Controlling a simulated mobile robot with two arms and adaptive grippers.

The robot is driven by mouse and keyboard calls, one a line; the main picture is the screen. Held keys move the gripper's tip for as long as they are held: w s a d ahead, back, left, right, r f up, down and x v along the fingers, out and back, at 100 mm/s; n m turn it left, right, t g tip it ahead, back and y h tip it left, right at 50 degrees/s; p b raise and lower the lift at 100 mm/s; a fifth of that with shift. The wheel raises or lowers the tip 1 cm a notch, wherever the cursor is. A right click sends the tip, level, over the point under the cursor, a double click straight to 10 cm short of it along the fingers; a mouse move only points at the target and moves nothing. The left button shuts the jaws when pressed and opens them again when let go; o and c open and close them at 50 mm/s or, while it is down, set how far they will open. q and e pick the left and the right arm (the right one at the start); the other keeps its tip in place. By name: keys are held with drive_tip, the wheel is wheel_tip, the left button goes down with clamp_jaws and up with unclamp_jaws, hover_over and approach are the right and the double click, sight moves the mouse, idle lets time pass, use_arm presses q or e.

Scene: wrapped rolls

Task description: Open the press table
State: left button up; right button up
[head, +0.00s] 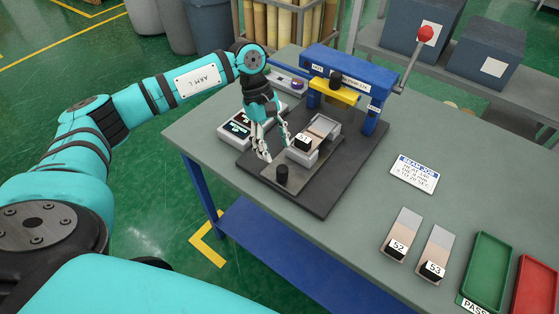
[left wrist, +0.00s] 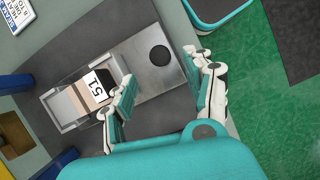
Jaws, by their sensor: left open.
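The press (head: 350,80) has a blue frame, a yellow bar and a lever with a red ball (head: 426,34). Its press table is a grey metal plate (head: 308,176) with a black knob (head: 282,174) at its near end. A fixture on the plate holds a wrapped piece marked 51 (head: 318,131), in front of the yellow bar. My left gripper (head: 277,151) is open and empty above the plate, beside the fixture. In the left wrist view the knob (left wrist: 160,55) shows beyond and between the open fingertips (left wrist: 163,68), apart from them. My right gripper is not in view.
A dark base (head: 340,190) lies under the press on the grey bench. A device with dark displays (head: 240,126) stands left of it. Pieces 52 (head: 402,232) and 53 (head: 436,250), a label card (head: 414,174), and green (head: 486,268) and red trays (head: 538,286) lie right.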

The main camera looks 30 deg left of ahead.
use_arm(q)
drive_tip(key=v, duration=0.3)
drive_tip(key=shift+a+r, duration=0.15)
drive_tip(key=shift+r, duration=0.15)
